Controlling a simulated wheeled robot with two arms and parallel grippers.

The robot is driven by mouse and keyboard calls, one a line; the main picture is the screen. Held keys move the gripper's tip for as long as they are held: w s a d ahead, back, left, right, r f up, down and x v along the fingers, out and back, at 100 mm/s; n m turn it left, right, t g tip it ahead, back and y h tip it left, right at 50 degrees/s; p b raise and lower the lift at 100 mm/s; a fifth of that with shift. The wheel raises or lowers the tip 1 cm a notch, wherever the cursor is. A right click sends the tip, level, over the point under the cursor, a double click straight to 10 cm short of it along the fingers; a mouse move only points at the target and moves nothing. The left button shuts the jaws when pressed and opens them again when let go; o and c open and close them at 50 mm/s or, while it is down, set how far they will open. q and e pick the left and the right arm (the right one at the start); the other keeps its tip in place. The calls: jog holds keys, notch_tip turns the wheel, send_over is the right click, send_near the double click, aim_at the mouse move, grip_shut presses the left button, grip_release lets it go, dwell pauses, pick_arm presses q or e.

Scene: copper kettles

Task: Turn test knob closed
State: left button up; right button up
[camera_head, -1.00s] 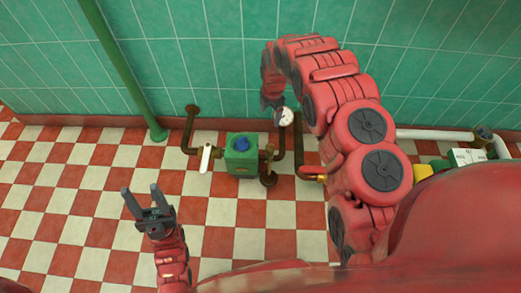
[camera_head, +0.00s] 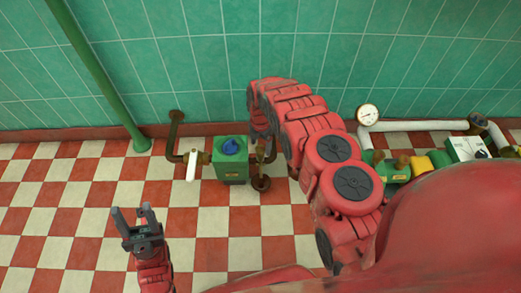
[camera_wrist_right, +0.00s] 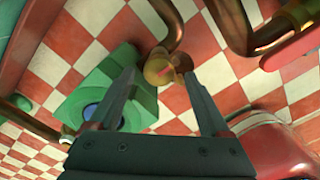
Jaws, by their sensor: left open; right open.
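A green box (camera_head: 231,165) with a blue knob (camera_head: 231,147) on top sits in the pipe by the wall. In the right wrist view the green box (camera_wrist_right: 112,75) and blue knob (camera_wrist_right: 91,116) lie left, partly behind a finger. A small brass fitting (camera_wrist_right: 160,68) with a reddish part shows between the fingertips of my open right gripper (camera_wrist_right: 160,78), apparently untouched. I cannot tell which piece is the test knob. In the head view my right gripper is mostly hidden beside the box's right side. My left gripper (camera_head: 132,213) is open and empty above the floor.
A white lever (camera_head: 192,165) hangs on the pipe left of the box. A green post (camera_head: 95,75) stands at left. A round gauge (camera_head: 368,115) and white pipe (camera_head: 420,126) are at right, near other fittings. The checkered floor at left is clear.

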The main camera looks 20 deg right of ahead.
jog(key=shift+f, duration=0.8)
grip_shut()
